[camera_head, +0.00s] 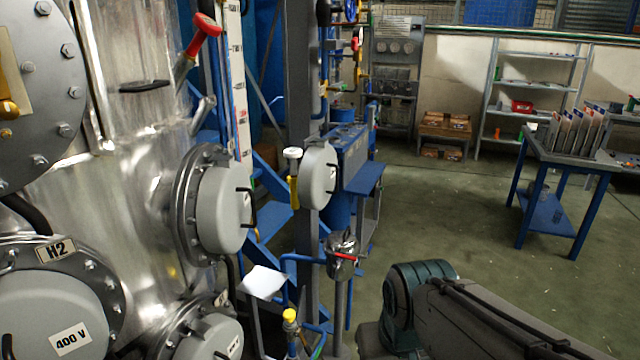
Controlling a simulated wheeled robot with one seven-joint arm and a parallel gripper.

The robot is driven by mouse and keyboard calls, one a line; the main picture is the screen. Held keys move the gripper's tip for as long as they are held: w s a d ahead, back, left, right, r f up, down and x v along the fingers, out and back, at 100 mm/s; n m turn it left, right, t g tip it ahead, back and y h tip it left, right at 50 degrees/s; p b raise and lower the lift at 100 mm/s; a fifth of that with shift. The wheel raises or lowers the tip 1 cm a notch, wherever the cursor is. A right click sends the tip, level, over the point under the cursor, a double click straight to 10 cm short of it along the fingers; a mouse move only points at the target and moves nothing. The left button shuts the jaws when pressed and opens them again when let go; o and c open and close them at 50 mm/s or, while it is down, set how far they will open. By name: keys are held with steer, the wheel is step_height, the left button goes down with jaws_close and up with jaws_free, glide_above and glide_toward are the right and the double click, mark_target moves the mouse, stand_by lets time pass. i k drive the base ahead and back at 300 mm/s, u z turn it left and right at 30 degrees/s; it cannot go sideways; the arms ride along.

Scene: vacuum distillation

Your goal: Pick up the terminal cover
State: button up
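Several round grey covers with dark handles are in view, and I cannot tell which one the task means. A cover marked 400 V (45,312) sits at the lower left, under a tag reading H2 (55,250). Another cover (222,208) sits on a bolted flange at the side of the shiny metal vessel (135,190). A third cover (208,338), with a small label, is partly cut off by the bottom edge. A further round grey cover (318,175) shows by the grey post. Part of my arm shows at the lower right; my gripper is out of view.
Pipes, a white plate (263,282) and a valve with a red handle (342,256) stand right of the vessel. A blue table (570,160) stands at the right, and shelves (530,95) at the back. The green floor (470,215) between is clear.

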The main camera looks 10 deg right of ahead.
mark_target(318, 175)
steer(key=z, duration=0.6)
steer(key=i, duration=1.25)
steer(key=z, duration=0.25)
